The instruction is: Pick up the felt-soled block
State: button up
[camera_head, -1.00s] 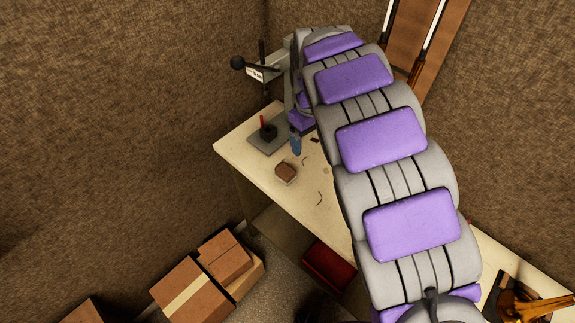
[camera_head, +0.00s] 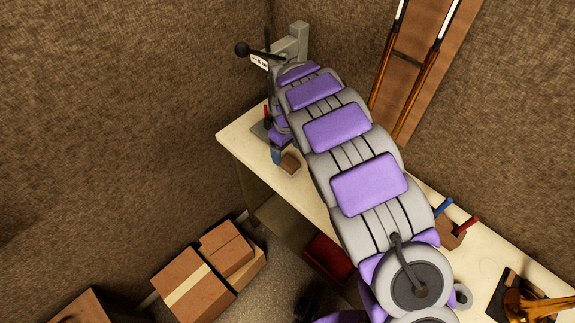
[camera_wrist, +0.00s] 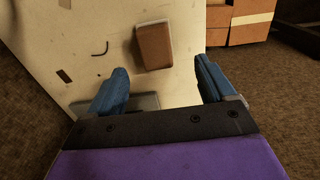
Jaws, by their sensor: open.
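The felt-soled block (camera_head: 290,163) is a small brown block with a paler edge. It lies on the cream workbench (camera_head: 239,138) near its left front edge. In the wrist view the block (camera_wrist: 154,46) lies ahead of and between the two blue fingers, nearer the left one, and apart from both. My gripper (camera_wrist: 162,84) is open and empty. In the head view my gripper (camera_head: 277,157) is just left of the block, and my arm hides part of the bench behind it.
A grey plate (camera_wrist: 145,102) lies by the left finger. A lever press (camera_head: 290,45) stands at the bench's far end. A red bin (camera_head: 328,258) is below, with cardboard boxes (camera_head: 190,280) on the floor. A brass horn (camera_head: 530,308) is at lower right.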

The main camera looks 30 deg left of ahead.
aim_at(289, 161)
jog(key=shift+f, duration=0.75)
jog(key=shift+d+f, duration=0.55)
jog(key=shift+f, duration=0.1)
jog(key=f, duration=0.1)
jog(key=f+b, duration=0.1)
jog(key=f, duration=0.1)
jog(key=shift+w+f, duration=0.2)
jog(key=shift+f, duration=0.1)
jog(key=shift+a+f, duration=0.2)
jog(key=shift+f, duration=0.05)
jog(key=shift+a, duration=0.25)
jog(key=shift+d+r, duration=0.1)
jog(key=shift+d, duration=0.3)
jog(key=c, duration=0.5)
jog(key=shift+a, duration=0.15)
jog(key=c, duration=0.6)
